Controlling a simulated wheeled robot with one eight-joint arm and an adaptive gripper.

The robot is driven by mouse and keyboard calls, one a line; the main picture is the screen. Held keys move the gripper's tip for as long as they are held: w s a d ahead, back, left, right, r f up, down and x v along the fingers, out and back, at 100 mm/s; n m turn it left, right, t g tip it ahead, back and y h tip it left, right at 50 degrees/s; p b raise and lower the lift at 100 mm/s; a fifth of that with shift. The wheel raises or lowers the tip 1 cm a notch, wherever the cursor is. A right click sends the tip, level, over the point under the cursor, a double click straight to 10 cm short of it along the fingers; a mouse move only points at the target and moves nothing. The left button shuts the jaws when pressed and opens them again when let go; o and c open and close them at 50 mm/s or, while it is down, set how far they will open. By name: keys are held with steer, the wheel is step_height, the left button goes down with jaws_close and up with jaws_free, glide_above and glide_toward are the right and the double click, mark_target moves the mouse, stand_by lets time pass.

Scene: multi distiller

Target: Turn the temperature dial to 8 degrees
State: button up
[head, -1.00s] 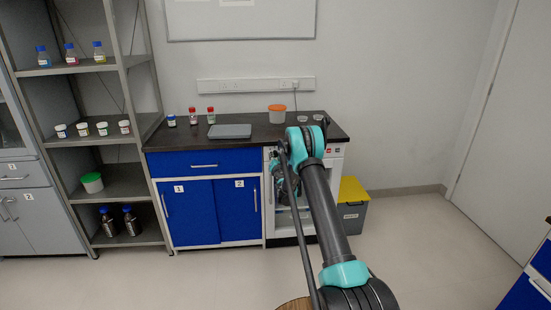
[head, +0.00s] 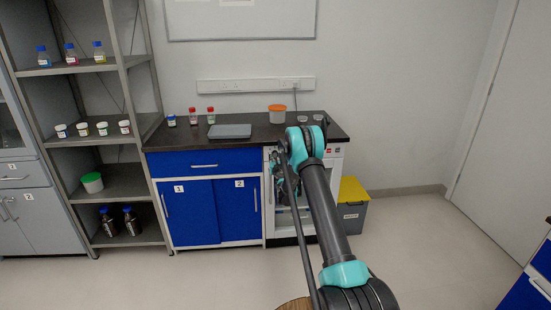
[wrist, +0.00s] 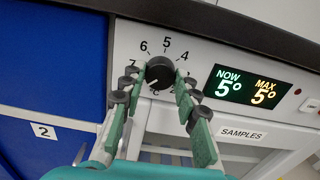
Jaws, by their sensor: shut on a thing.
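The temperature dial (wrist: 161,68) is a round black knob on a white panel in the wrist view, with numbers such as 7, 6, 5 and 4 around its upper side. The fingers of my gripper (wrist: 157,80) lie on its left and right sides and are shut on it. The fingers hide some lower and side marks, and I cannot tell clearly where the dial points. The display (wrist: 245,87) right of the dial reads NOW 5° and MAX 5°. In the head view, my arm hides the dial.
The dial's white cabinet (head: 334,165) stands under the dark counter (head: 250,146), right of the blue cabinet (head: 230,209). The counter edge overhangs just above the dial. A grey bin with a yellow lid (head: 352,190) is on the right. The floor in front is mostly clear.

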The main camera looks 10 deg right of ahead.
stand_by(0.3)
steer(key=o, duration=1.2)
steer(key=shift+c, duration=0.2)
steer(key=s, duration=1.2)
